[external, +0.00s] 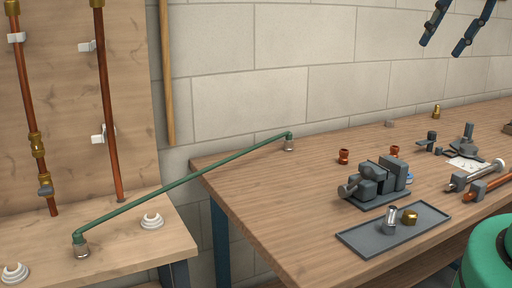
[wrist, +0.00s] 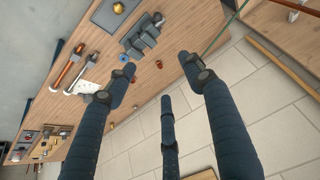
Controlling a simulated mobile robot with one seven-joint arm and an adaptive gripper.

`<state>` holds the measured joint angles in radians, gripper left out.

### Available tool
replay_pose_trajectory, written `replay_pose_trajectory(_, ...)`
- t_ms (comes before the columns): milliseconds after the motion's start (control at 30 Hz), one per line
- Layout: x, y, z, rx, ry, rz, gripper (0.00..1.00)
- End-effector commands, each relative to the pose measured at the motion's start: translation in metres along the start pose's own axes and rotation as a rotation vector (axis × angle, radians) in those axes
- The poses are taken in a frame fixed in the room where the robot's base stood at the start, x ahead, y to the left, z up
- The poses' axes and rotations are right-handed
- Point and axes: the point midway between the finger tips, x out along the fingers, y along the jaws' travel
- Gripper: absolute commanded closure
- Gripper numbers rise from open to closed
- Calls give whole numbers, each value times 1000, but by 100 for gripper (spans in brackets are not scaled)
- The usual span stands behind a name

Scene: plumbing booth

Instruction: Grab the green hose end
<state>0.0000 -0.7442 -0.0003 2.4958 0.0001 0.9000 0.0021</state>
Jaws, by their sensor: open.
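The green hose (external: 185,187) spans the gap between the left bench and the wooden table. My gripper (external: 442,48) is high at the upper right of the external view, well away from both ends. Its dark fingers (wrist: 158,86) are spread and empty in the wrist view.
The table holds a grey vise (external: 376,187), a grey tray (external: 365,243) with a brass fitting, copper rings, tools and pipes. A panel with copper pipes (external: 108,110) stands at the left. The tabletop around the hose's right end is mostly clear.

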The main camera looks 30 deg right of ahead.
Motion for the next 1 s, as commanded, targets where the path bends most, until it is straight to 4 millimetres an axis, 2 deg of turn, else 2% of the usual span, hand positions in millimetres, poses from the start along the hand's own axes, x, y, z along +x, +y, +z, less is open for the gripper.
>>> replay_pose_trajectory(267, -1, 1, -31, 24, -24, 1, 48)
replay_pose_trajectory(633, 11, 3, -109, 90, -82, 7, 48)
replay_pose_trajectory(1000, 43, 6, -186, 159, -142, 16, 48)
